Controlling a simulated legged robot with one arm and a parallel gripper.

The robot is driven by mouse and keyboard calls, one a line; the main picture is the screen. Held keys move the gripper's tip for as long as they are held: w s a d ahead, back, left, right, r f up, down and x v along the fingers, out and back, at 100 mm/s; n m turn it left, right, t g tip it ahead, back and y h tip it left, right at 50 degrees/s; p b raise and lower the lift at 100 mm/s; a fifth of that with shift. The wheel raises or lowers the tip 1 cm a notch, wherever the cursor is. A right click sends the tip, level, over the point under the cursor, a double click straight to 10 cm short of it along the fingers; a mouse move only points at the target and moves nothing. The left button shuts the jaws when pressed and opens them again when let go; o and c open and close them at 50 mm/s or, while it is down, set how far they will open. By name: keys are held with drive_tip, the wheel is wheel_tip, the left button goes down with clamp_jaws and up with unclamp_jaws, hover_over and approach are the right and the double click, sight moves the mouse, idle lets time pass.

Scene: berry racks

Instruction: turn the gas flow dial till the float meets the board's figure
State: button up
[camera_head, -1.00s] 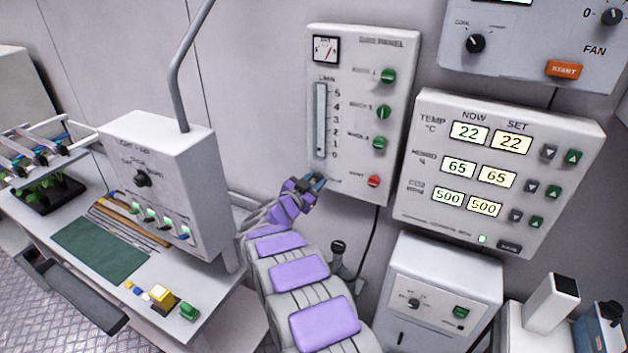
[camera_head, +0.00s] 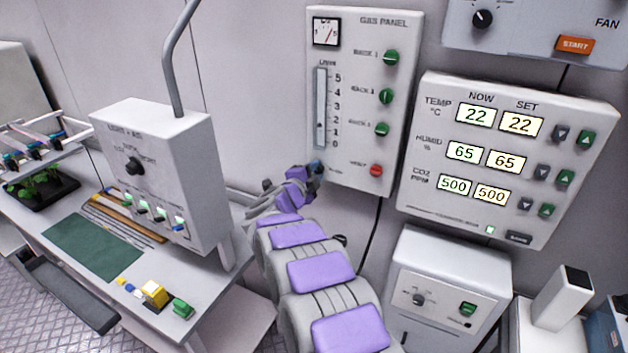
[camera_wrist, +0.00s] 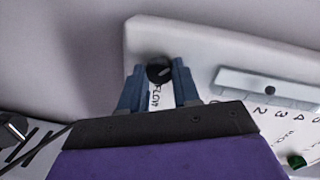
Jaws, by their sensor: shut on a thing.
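The gas panel (camera_head: 352,165) is a white upright box on the wall with a flow tube (camera_head: 320,110), a scale, green knobs and a red one. The black flow dial (camera_wrist: 159,71) is at the panel's lower left; the label FLOW beside it is partly hidden. My gripper (camera_head: 315,168) is at that corner in the head view, where the dial is hidden. In the wrist view my gripper (camera_wrist: 159,78) has its two blue fingers on either side of the dial, shut on it.
The display unit (camera_head: 480,215) beside the gas panel reads 22, 65 and 500 in both columns. A white control box (camera_head: 155,190) stands on the bench at left. A white cabinet (camera_head: 450,255) is below the display. No board with a flow figure is readable.

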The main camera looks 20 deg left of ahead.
drive_tip(key=shift+f+m+b, duration=0.2)
drive_tip(key=shift+m+b, duration=0.55)
drive_tip(key=shift+f+m+b, duration=0.2)
drive_tip(key=shift+m+b, duration=0.55)
drive_tip(key=o, duration=0.7)
drive_tip(key=shift+o, duration=1.7)
drive_tip(key=shift+r, duration=0.2)
drive_tip(key=shift+s, duration=0.1)
drive_tip(key=s+r+p, duration=0.1)
drive_tip(key=s+p, duration=0.1)
drive_tip(key=s, duration=1.5)
drive_tip(key=shift+a+r, duration=0.3)
drive_tip(key=shift+a, duration=0.1)
